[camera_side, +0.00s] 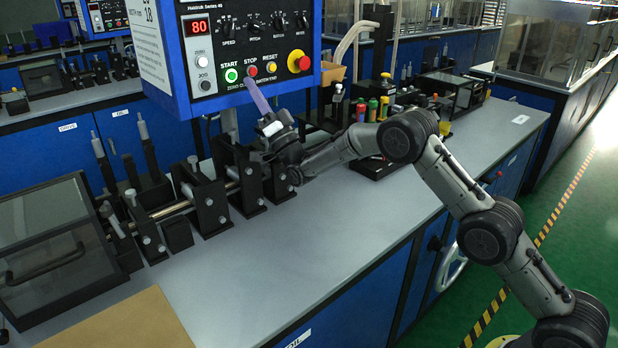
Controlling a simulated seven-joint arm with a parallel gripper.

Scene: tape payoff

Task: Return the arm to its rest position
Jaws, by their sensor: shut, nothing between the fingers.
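My gripper (252,84) points up at the control panel (213,104). Its slim lavender fingers are together and hold nothing I can see. The fingertips are just below the red STOP button (251,71); I cannot tell whether they touch the panel. My arm reaches in from the lower right, bent over the front of the grey bench (330,235), with the wrist beside the black roller stands.
Black stands with a metal shaft (175,208) are left of my wrist. A clear-lidded box (55,250) sits at far left, and a brown board (130,322) at front. Coloured-cap markers (372,110) stand behind my arm. The bench front is clear.

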